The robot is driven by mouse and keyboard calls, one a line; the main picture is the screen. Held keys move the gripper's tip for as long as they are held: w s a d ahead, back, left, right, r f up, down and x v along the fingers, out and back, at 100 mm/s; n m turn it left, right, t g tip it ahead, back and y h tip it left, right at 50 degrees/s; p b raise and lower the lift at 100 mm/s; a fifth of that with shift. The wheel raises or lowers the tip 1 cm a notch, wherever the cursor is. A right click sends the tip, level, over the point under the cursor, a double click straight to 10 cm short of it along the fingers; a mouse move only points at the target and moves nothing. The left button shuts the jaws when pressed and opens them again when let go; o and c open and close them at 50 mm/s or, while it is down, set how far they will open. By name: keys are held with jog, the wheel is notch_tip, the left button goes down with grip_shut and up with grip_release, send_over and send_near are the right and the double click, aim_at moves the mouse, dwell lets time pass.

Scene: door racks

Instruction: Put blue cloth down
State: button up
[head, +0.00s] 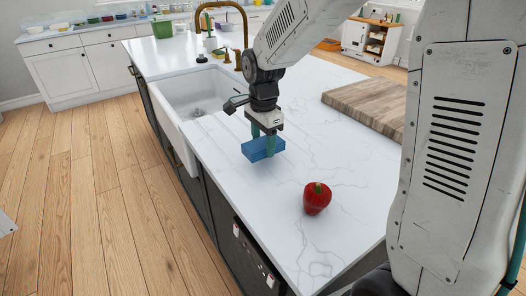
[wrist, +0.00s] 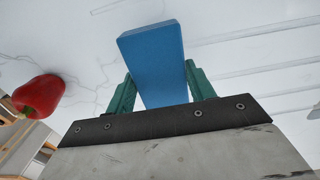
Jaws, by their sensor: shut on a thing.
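The blue cloth (head: 258,149) looks like a flat blue block in the head view. It is between the green fingers of my gripper (head: 263,143), which is shut on it. In the wrist view the cloth (wrist: 155,60) extends out from between the two fingers of my gripper (wrist: 158,88). The cloth is at or just above the white marble countertop (head: 235,190), to the right of the sink. I cannot tell whether it touches the surface.
A red pepper (head: 317,198) stands on the counter nearer to me, right of the cloth. A wooden board (head: 370,103) lies behind on the right. The white sink (head: 205,92) with a brass faucet (head: 243,30) is at the back left. The counter around the cloth is clear.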

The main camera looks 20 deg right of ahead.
aim_at(263, 152)
jog(key=shift+f, duration=1.75)
jog(key=shift+f, duration=0.15)
jog(key=o, duration=0.9)
jog(key=shift+o, duration=0.2)
